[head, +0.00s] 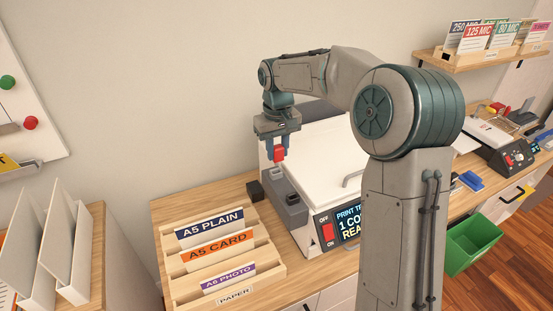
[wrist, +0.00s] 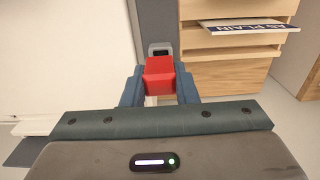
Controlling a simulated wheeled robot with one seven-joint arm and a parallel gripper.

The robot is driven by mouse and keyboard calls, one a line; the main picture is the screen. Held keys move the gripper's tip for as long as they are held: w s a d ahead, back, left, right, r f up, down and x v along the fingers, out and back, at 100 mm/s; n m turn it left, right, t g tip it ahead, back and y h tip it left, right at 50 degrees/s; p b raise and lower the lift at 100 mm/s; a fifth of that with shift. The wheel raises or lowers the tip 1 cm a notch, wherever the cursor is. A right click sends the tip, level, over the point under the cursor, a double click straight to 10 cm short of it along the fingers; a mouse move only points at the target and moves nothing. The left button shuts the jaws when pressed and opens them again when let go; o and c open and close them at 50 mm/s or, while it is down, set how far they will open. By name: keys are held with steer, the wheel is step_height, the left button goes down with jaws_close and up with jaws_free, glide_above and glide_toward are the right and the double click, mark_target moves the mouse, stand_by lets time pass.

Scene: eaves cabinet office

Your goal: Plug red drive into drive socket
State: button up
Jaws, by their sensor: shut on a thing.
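My gripper (head: 278,149) is shut on the red drive (head: 279,154) and holds it in the air, pointing down, at the left side of the white printer. In the wrist view the red drive (wrist: 159,76) sits between the two blue fingers of my gripper (wrist: 160,88). The drive socket (wrist: 160,50) looks to be the small light-framed opening just past the drive, on the grey block (head: 285,196) at the printer's left side. The drive appears above and apart from the block. The drive's lower end is partly hidden in the wrist view.
The white printer (head: 325,150) has a red switch and a lit display. A wooden paper rack (head: 222,276) stands in front and to the left. A small black block (head: 255,190) is beside the grey one. A green bin (head: 472,247) is at the right.

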steer(key=s+d+r+b, duration=0.2)
steer(key=s+d+r, duration=0.35)
steer(key=s, duration=0.45)
steer(key=shift+w+a+f+b, duration=0.2)
steer(key=shift+a+f+b, duration=0.1)
steer(key=shift+f+b, duration=0.75)
steer(key=shift+w+a+f+b, duration=0.25)
steer(key=shift+f+b, duration=0.45)
steer(key=shift+f, duration=0.75)
steer(key=shift+w+a+f+b, duration=0.1)
steer(key=shift+a+f+b, duration=0.25)
steer(key=shift+f+b, duration=0.7)
steer(key=shift+f+p, duration=0.15)
steer(key=shift+p, duration=0.5)
steer(key=shift+f+b, duration=1)
steer(key=shift+f, duration=0.4)
steer(key=o, duration=1)
steer(key=shift+r, duration=0.1)
step_height(320, 180, up, 14)
steer(key=shift+f+p, duration=0.15)
steer(key=shift+p, duration=0.5)
